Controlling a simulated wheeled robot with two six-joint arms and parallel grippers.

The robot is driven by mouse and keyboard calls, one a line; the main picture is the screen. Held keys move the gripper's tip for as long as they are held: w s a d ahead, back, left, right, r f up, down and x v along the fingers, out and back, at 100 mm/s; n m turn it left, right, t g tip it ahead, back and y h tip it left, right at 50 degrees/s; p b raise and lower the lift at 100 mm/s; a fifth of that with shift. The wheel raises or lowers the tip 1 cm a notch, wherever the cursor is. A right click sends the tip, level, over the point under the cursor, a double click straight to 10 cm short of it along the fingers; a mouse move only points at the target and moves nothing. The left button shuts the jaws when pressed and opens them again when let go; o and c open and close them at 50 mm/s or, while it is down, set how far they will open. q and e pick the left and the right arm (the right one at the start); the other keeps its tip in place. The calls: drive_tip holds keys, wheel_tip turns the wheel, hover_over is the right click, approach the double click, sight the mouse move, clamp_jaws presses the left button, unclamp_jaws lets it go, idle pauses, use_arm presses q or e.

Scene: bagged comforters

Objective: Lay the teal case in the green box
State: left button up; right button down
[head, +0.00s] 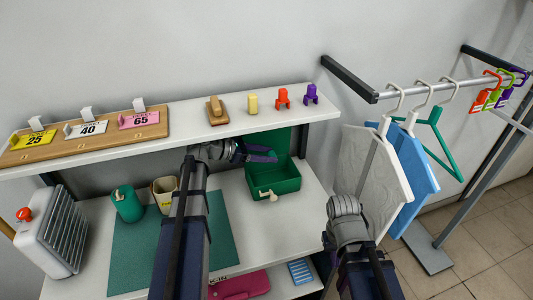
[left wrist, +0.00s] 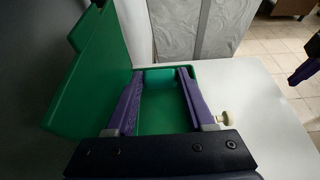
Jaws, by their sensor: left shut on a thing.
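The green box (head: 287,187) stands open on the lower white shelf, its lid (head: 290,140) raised behind and a cream knob on its front. My left gripper (head: 266,156) reaches over the box. In the left wrist view its purple fingers (left wrist: 160,88) are shut on a rounded teal thing, which I take for the teal case (left wrist: 160,76). The case is over or inside the green box (left wrist: 207,69); I cannot tell if it touches the floor. In the head view the case is hidden. My right arm is at the lower right; a purple finger shows at the left wrist view's right edge (left wrist: 305,70).
A teal canister (head: 127,206) and a cream cup (head: 163,190) stand on a green mat (head: 215,240) left of the box. The upper shelf (head: 185,120) overhangs behind. Hangers with a grey bag (head: 365,175) and a blue bag (head: 418,180) hang at right.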

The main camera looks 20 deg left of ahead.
use_arm(q)
drive_tip(key=shift+f, duration=0.2)
drive_tip(key=shift+f+b, duration=3.25)
drive_tip(key=shift+b, duration=0.1)
drive_tip(key=shift+f+b, duration=1)
drive_tip(key=o, duration=1.6)
drive_tip(key=shift+r, duration=0.1)
drive_tip(key=shift+s+a+r+p, duration=0.65)
drive_tip(key=shift+a+r+p, duration=0.3)
drive_tip(key=shift+p, duration=0.05)
drive_tip(key=shift+s+a+r+p, duration=0.6)
drive_tip(key=shift+a+r+p, duration=0.3)
drive_tip(key=shift+r+p, duration=0.05)
drive_tip(key=shift+a, duration=0.1)
drive_tip(key=shift+s, duration=0.1)
